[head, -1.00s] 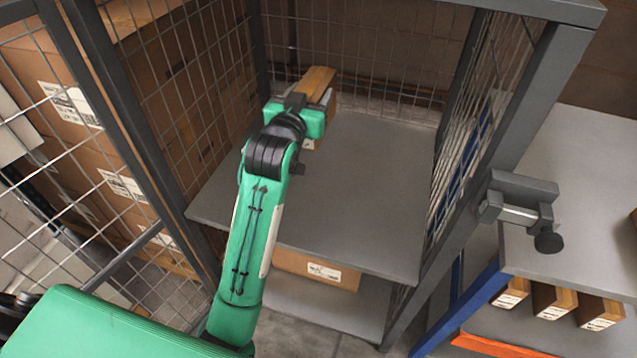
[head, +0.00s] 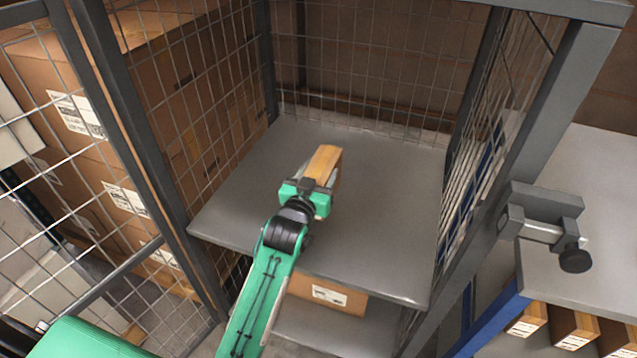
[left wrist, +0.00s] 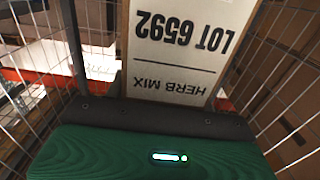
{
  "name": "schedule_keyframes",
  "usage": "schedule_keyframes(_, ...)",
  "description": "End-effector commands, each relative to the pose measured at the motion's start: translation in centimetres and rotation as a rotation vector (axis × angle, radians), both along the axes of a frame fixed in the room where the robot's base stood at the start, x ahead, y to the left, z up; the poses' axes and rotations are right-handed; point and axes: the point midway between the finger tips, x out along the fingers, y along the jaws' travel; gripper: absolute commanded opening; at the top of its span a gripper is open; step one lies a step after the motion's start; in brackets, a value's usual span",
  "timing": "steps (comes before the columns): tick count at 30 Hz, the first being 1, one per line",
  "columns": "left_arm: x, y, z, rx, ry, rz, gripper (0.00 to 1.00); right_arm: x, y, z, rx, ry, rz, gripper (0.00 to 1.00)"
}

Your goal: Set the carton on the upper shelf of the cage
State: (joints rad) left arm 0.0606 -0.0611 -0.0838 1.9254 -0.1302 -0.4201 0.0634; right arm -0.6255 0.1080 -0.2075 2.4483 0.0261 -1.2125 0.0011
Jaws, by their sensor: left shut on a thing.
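The carton (head: 323,164) is a small brown box held in my left gripper (head: 313,182), over the upper shelf (head: 385,210) of the wire cage. In the left wrist view the carton (left wrist: 185,50) shows a pale label reading "LOT 6592" and "HERB MIX", upside down, between the fingers. The gripper is shut on it. The shelf is a bare grey panel; I cannot tell whether the carton touches it. My right gripper is not in view.
Mesh walls and grey posts (head: 125,120) bound the cage at left, back and right. Another carton (head: 328,293) sits on the lower shelf. A clamp with a black knob (head: 575,257) is on the right post. Large brown boxes (head: 60,80) stand outside at left.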

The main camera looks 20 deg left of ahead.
Motion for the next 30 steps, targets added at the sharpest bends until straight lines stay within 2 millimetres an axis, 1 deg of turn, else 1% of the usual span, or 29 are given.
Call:
schedule_keyframes(1,0.0,0.0,-0.9,0.000,0.001,0.000,0.17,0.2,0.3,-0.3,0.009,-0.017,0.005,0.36)
schedule_keyframes(5,0.0,0.0,-1.9,-0.001,-0.002,0.000,0.17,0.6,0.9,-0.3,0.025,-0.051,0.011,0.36)
schedule_keyframes(13,0.0,0.0,-2.0,0.000,-0.003,0.000,0.17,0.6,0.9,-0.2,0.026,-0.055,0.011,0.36)
schedule_keyframes(25,0.0,0.0,-3.1,0.000,-0.002,0.000,0.17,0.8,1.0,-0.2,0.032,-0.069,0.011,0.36)
schedule_keyframes(29,0.0,0.0,-3.1,0.000,-0.003,0.000,0.17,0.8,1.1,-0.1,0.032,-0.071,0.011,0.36)
schedule_keyframes(30,0.0,0.0,-3.3,0.000,0.000,0.001,0.62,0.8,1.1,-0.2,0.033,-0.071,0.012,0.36)
